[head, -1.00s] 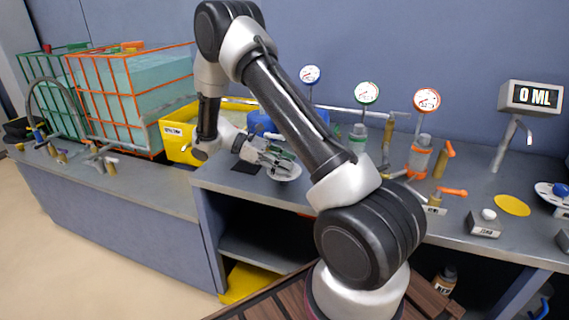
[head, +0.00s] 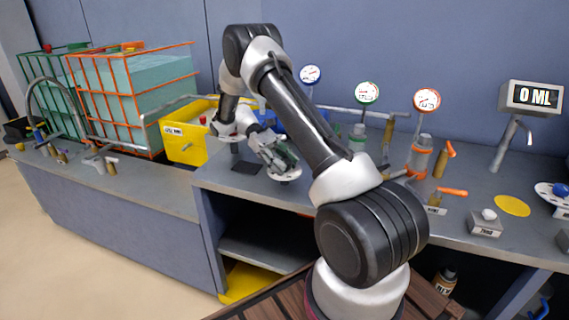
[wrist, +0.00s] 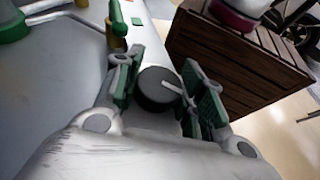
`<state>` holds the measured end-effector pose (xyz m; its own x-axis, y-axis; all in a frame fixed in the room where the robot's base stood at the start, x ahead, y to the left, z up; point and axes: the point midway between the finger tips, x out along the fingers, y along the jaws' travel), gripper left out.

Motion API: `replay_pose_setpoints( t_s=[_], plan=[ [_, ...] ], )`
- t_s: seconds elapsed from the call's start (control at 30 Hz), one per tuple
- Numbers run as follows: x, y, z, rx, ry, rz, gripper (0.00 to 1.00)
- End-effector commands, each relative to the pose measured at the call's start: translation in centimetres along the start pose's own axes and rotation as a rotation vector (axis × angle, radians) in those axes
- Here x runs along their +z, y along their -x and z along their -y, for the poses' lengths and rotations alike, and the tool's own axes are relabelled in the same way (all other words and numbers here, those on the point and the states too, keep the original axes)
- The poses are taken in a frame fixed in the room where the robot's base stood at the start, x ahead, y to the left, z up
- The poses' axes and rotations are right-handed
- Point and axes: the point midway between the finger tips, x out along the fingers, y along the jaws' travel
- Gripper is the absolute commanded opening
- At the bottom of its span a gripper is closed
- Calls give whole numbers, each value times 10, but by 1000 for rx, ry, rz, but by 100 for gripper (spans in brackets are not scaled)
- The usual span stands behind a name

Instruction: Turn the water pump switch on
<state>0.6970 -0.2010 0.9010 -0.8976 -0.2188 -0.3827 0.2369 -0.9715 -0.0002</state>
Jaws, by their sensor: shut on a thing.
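The pump switch appears as a dark round knob with a pale pointer line, between the green-padded fingers in the wrist view (wrist: 152,92). My gripper (wrist: 165,82) is shut on the knob, one finger pair on each side. In the head view my gripper (head: 285,160) reaches down over a pale round plate (head: 284,177) near the bench's front edge, and hides the knob there. The pointer slants across the knob in the wrist view; I cannot tell which setting it marks.
A yellow tub (head: 178,150) and an orange-framed tank (head: 118,102) stand to the left. Gauges, including a red-rimmed one (head: 427,99), valves and a 0 ML display (head: 536,97) are along the bench. A wooden crate (wrist: 240,62) stands beside the bench in the wrist view.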

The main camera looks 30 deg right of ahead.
Motion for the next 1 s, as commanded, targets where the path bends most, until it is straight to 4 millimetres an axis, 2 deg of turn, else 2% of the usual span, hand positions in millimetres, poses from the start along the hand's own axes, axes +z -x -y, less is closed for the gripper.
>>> replay_pose_setpoints(
  t_s=[0.4,0.43,0.53,0.57,0.87,1.0],
  plan=[
    [1,0,0,-7,-4,1,15],
    [1,0,0,-7,-4,1,41],
    [1,0,0,-7,-3,1,59],
    [0,0,0,-7,-3,1,62],
    [1,0,0,-6,-3,0,62],
    [12,5,0,-6,-4,-2,62]
  ],
)
